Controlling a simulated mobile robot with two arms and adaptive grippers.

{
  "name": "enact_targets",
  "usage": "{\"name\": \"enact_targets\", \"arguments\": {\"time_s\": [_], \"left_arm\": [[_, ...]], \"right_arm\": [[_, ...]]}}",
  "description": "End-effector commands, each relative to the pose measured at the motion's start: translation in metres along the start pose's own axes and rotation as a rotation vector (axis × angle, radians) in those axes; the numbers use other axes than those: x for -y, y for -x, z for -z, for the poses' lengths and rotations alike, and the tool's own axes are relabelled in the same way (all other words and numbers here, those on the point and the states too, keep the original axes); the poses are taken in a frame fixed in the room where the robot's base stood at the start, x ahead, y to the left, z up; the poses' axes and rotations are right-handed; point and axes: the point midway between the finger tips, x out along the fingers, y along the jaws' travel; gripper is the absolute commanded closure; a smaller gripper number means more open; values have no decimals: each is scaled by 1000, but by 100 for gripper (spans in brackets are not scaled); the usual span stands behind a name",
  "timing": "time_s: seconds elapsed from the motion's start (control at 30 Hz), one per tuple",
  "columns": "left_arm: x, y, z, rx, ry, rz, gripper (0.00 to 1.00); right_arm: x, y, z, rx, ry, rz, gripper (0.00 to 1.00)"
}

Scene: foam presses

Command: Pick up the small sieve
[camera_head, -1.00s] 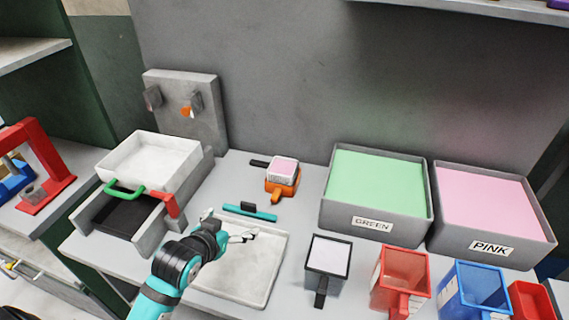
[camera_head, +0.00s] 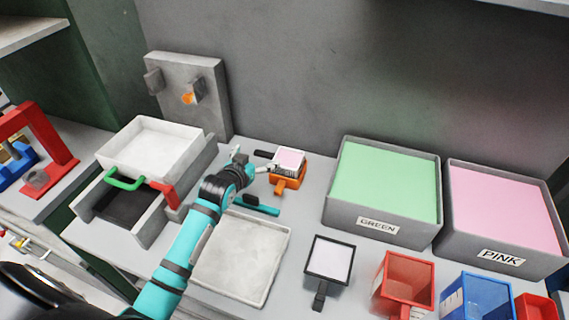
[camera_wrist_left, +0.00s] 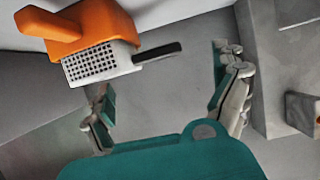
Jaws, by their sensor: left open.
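The small sieve (camera_head: 289,160) sits on an orange holder (camera_head: 287,183) near the back wall, with pink showing in its top and its black handle pointing left. In the left wrist view the sieve (camera_wrist_left: 97,64) shows a perforated light-grey side, and its dark handle (camera_wrist_left: 157,52) reaches in between the fingers. My left gripper (camera_head: 254,158) is open, just left of the sieve and around the handle's line. In the left wrist view its fingers (camera_wrist_left: 163,88) are wide apart, with nothing gripped. My right gripper is out of view.
A teal-handled tool (camera_head: 256,206) lies behind a shallow grey tray (camera_head: 283,262). Green (camera_head: 340,207) and pink (camera_head: 462,238) bins stand right. A framed black-handled piece (camera_head: 329,262) and red (camera_head: 403,284) and blue (camera_head: 474,298) cups stand in front. A grey press (camera_head: 183,172) stands left.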

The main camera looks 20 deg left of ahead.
Motion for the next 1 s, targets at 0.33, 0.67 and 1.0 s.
{"name": "enact_targets", "arguments": {"time_s": [0.33,0.67,1.0], "left_arm": [[-2,-26,2,1,1,0,3],[-4,-62,-1,1,1,-1,3],[-4,-64,-2,1,0,-1,12]], "right_arm": [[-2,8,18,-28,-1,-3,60],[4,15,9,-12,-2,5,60],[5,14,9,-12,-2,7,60]]}}
